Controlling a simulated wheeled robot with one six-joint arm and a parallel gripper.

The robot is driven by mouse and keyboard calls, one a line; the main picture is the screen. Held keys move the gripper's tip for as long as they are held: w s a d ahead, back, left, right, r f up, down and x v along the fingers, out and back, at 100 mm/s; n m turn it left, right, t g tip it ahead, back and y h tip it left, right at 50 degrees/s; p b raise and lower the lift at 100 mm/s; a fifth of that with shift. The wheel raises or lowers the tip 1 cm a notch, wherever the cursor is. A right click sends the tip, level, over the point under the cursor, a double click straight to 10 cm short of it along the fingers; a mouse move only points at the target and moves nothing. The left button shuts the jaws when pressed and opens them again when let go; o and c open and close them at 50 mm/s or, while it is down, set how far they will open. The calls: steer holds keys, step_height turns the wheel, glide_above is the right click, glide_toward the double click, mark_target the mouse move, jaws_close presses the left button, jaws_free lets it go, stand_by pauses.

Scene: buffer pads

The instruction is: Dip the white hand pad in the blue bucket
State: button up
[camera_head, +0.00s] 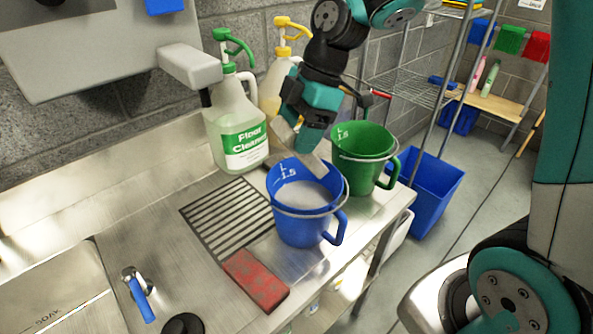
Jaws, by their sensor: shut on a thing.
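The blue bucket (305,228) stands upright on the steel counter near its right edge, with pale, whitish liquid inside. My gripper (309,138) is above the back rim of the bucket, pointing down. It is shut on a pale, off-white pad (283,136), which looks like the white hand pad and shows beside the fingers. The pad is above the bucket's back rim, and its lower edge is partly hidden by the fingers and rim. I cannot tell whether the pad touches the bucket.
A green bucket (365,142) stands close behind and right of the blue one. A floor cleaner jug (234,125) and a yellow-pump jug (273,85) stand behind. A red pad (256,280) lies in front, beside a drain grate (226,219). A blue bin (430,190) is beyond the counter.

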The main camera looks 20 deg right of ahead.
step_height(320, 180, up, 23)
steer(key=p, duration=1.1)
steer(key=shift+r, duration=0.2)
steer(key=shift+w, duration=0.1)
